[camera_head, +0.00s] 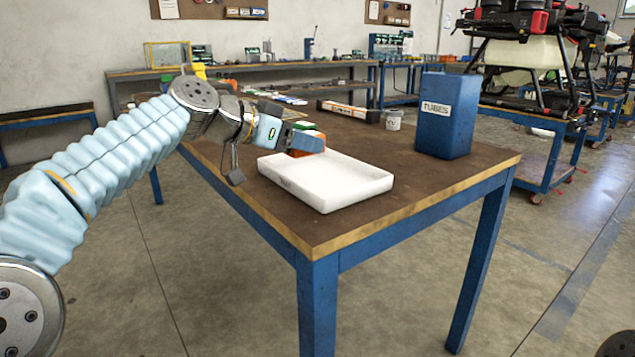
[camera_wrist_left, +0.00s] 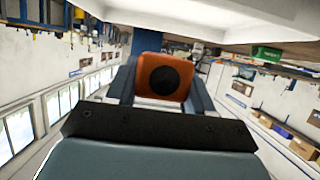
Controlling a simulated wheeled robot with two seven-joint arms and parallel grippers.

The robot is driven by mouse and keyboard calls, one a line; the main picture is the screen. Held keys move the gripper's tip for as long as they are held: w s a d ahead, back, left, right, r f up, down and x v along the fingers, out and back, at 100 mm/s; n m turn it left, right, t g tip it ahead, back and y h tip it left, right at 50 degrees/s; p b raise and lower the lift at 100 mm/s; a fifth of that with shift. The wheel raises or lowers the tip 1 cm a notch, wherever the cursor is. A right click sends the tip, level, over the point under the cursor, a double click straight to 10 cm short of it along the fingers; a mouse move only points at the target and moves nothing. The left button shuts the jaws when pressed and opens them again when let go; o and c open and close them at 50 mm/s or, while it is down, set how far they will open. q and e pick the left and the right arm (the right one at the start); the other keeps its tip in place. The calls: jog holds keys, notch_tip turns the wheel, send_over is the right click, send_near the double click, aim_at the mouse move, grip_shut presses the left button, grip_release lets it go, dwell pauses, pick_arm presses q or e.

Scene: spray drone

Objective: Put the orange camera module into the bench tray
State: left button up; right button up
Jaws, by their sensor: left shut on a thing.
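The orange camera module (camera_head: 307,143) is between the fingers of my left gripper (camera_head: 296,137), which is shut on it. In the left wrist view the module (camera_wrist_left: 162,78) shows its orange face with a round dark lens, one finger of the left gripper (camera_wrist_left: 162,90) on each side. The bench tray (camera_head: 335,180) is white, shallow and empty, on the near part of the bench. In the head view the module overlaps the tray's back left rim; its exact height above the tray cannot be told. My right gripper is not in view.
A tall blue box labelled TUBES (camera_head: 447,116) stands right of the tray. A small white cup (camera_head: 393,120) and a long orange-ended case (camera_head: 348,111) lie behind it. The brown bench top (camera_head: 420,185) is bare between tray and box. Green and yellow items lie farther back.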

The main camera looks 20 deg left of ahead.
aim_at(313, 154)
pick_arm(q)
jog(key=d+f, duration=0.2)
jog(key=shift+w+d+f, duration=0.15)
jog(key=shift+f, duration=0.2)
jog(key=f, duration=0.1)
jog(key=f+b, duration=0.1)
jog(key=f, duration=0.2)
jog(key=shift+d+b, duration=0.3)
jog(key=shift+b, duration=0.05)
jog(key=shift+r, duration=0.1)
jog(key=o, duration=1.1)
jog(key=v, duration=1.2)
